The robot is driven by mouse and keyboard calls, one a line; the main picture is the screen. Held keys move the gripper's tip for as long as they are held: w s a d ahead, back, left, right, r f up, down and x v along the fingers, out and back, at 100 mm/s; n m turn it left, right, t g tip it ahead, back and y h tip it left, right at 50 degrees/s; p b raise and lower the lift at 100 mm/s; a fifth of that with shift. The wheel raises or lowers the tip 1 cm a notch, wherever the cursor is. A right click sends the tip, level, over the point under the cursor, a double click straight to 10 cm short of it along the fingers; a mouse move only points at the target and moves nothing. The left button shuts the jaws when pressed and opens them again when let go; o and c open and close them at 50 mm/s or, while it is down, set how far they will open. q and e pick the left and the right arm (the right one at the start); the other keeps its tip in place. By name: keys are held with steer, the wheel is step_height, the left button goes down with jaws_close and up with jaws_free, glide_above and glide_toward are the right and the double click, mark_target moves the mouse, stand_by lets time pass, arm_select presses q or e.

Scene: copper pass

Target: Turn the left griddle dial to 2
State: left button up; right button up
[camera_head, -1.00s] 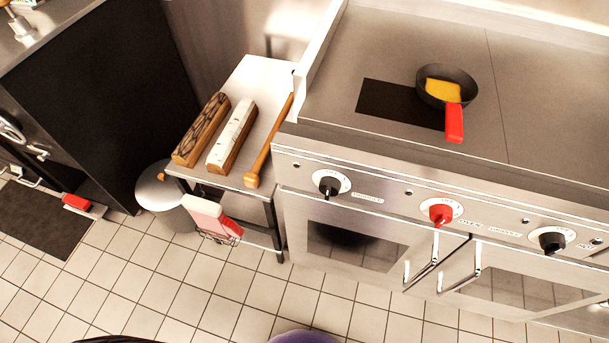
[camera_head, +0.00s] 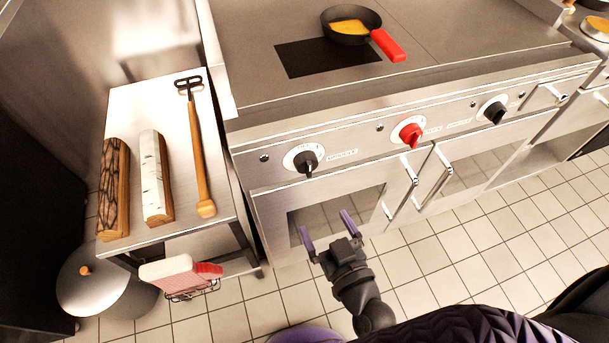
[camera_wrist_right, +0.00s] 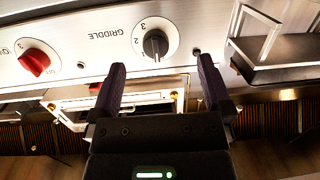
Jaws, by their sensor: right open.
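The left griddle dial (camera_head: 306,162) is a black knob on a round white plate, at the left end of the stove's front panel. It also shows in the right wrist view (camera_wrist_right: 156,43), beside the word GRIDDLE, with small numbers around it. I cannot tell for sure which number it points at. My right gripper (camera_head: 327,228) is open and empty, below and in front of the dial, apart from it. In the right wrist view the dial lies beyond the gap between the fingertips (camera_wrist_right: 162,72). My left gripper is out of view.
A red dial (camera_head: 411,133) and another black dial (camera_head: 493,110) sit farther right on the panel. Oven door handles (camera_head: 433,180) stick out below. A pan (camera_head: 347,38) stands on the griddle. A side table (camera_head: 176,98) with logs and a wooden-handled tool stands left.

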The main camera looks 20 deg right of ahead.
mark_target(310, 172)
steer(key=shift+m+t+h, duration=0.4)
steer(key=shift+m+t, duration=0.2)
steer(key=w+r, duration=0.1)
steer(key=w, duration=0.2)
steer(key=w+r+b, duration=0.1)
steer(key=w, duration=0.2)
steer(key=w+r, duration=0.1)
steer(key=w, duration=0.2)
steer(key=shift+w+r+b, duration=0.1)
steer(key=shift+w+b, duration=0.2)
steer(key=shift+b, duration=0.1)
steer(key=shift+w, duration=0.5)
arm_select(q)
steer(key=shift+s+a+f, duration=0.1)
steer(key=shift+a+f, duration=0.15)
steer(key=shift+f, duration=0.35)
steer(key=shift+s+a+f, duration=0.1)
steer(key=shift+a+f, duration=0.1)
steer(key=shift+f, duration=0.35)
